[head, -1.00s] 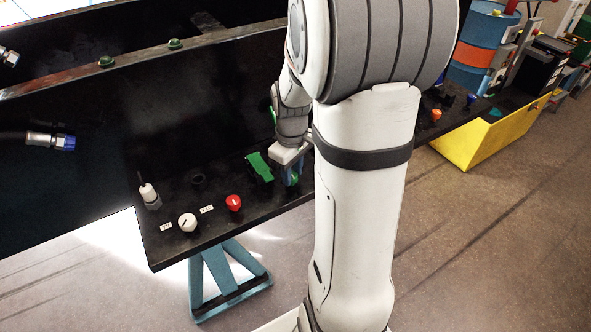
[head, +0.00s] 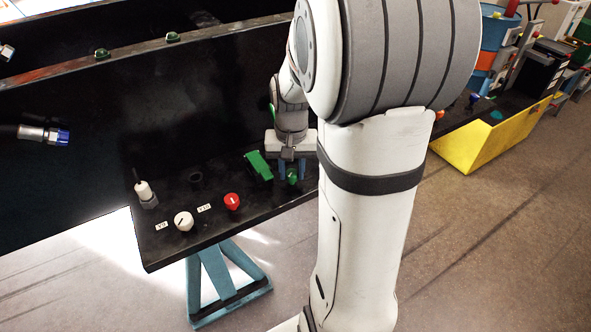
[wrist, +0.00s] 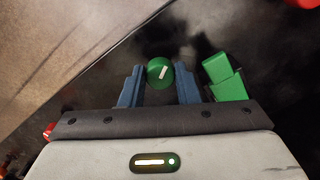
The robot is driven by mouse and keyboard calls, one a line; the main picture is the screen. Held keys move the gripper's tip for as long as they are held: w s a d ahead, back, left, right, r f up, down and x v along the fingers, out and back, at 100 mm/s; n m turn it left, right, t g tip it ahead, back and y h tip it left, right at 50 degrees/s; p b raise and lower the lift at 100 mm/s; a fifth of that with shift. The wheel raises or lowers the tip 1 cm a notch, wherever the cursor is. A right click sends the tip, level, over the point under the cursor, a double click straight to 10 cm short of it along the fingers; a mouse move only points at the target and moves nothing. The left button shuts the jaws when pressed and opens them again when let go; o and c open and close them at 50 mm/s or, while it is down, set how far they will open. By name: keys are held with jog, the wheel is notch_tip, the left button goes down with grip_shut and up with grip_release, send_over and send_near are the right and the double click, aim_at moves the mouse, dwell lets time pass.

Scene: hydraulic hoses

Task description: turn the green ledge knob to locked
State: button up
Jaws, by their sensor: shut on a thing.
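The green knob (head: 292,178) stands on the black ledge (head: 243,221), right of a green angular block (head: 259,165). In the wrist view the knob (wrist: 159,72) is round, with a white pointer line tilted from straight up towards the right. My gripper (wrist: 160,84) is shut on the knob, with one blue finger on each side of it. In the head view my gripper (head: 291,171) reaches down to the ledge. The green block (wrist: 225,78) sits just right of the right finger. I cannot see a locked mark by the knob.
A red knob (head: 232,201), a white knob (head: 183,221) and a white-topped switch (head: 145,193) stand left on the ledge. A blue-ended hose (head: 44,134) sticks out at the left. A yellow-sided bin (head: 490,140) stands to the right.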

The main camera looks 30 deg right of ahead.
aim_at(291, 173)
jog(key=m, duration=0.4)
jog(key=m+b, duration=0.1)
jog(key=m, duration=0.1)
jog(key=shift+w+d+r, duration=0.1)
jog(key=shift+w+r, duration=0.1)
jog(key=shift+w, duration=0.05)
jog(key=shift+m, duration=0.4)
jog(key=o, duration=1)
jog(key=shift+s+f, duration=0.1)
jog(key=shift+f, duration=0.05)
notch_tip(291, 173, up, 8)
jog(key=shift+f+b, duration=0.1)
jog(key=shift+b, duration=0.25)
jog(key=shift+s, duration=0.1)
